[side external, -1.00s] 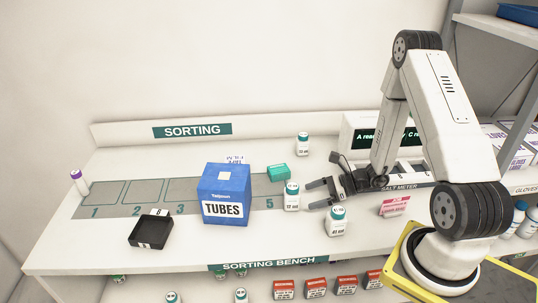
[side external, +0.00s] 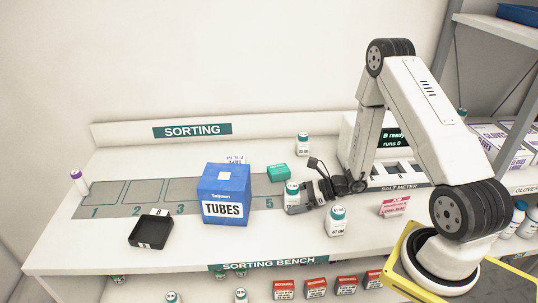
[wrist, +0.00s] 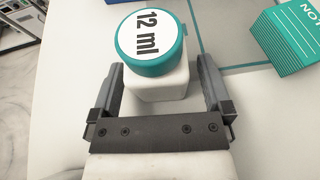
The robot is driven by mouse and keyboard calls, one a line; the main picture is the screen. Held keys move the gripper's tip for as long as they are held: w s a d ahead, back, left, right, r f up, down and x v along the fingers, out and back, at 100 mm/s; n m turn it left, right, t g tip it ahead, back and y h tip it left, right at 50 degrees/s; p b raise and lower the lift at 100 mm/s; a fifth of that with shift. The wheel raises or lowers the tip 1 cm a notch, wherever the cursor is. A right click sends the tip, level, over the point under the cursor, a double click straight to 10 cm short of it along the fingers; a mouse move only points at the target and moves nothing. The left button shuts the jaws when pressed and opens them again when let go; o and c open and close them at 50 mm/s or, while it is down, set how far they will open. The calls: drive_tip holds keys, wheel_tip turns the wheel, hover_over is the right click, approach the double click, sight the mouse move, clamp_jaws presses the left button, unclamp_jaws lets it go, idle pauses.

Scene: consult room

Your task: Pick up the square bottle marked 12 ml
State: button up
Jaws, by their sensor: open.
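The square bottle marked 12 ml (wrist: 158,84) has a white body and a teal-rimmed round cap with "12 ml" on its top. It stands upright on the bench, and it also shows in the side view (side external: 291,190). My gripper (wrist: 163,75) is open, with one finger on each side of the bottle's body. The gripper also shows in the side view (side external: 295,205), low at the bottle. In the wrist view small gaps seem to show between the fingers and the bottle.
A blue TUBES box (side external: 226,195) stands left of the bottle. A teal carton (side external: 278,172) lies just behind it. Similar white bottles stand at front right (side external: 337,221) and at the back (side external: 302,144). A black tray (side external: 150,232) sits at front left.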

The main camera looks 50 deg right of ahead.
sight(292, 186)
drive_tip(key=shift+w+a+f, duration=0.2)
drive_tip(key=shift+w+a, duration=0.1)
drive_tip(key=shift+w, duration=0.05)
idle(0.3)
drive_tip(key=c, duration=1.3)
drive_tip(key=shift+o, duration=0.2)
drive_tip(key=shift+r, duration=0.1)
drive_tip(key=shift+r, duration=4.9)
